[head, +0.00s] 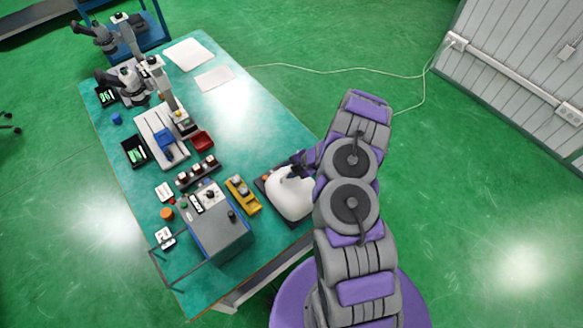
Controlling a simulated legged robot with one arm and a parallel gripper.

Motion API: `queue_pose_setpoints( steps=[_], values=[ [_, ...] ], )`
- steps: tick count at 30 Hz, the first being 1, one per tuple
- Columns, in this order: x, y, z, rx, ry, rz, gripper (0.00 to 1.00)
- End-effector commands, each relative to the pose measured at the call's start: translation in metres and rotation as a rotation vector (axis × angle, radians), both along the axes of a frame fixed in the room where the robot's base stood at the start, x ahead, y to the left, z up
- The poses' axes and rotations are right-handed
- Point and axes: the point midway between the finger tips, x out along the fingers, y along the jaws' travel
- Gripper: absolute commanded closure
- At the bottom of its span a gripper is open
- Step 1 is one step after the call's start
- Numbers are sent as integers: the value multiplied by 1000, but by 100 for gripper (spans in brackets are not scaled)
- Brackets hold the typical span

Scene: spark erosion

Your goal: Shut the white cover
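The white cover (288,197) is a smooth rounded shell near the front right edge of the green table (262,140). It rests on or over a dark base (261,186), of which only the left edge shows. My gripper (299,169) is at the upper edge of the cover, touching it or just above it. The fingers are small and dark here, so I cannot tell whether they are open or shut. How far the cover is raised does not show clearly.
A yellow tray (247,202) with small parts lies just left of the cover. A grey control box (217,226) stands further left. A microscope (130,84), a red tray (201,140) and white sheets (214,78) are further back. The table is clear behind the cover.

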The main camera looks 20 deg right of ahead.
Motion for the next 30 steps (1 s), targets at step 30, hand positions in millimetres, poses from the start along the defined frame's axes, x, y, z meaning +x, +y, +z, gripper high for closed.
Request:
queue_pose_setpoints(
  steps=[30],
  values=[
    [-56, -87, 120, -2, -1, -2, 63]
  ],
)
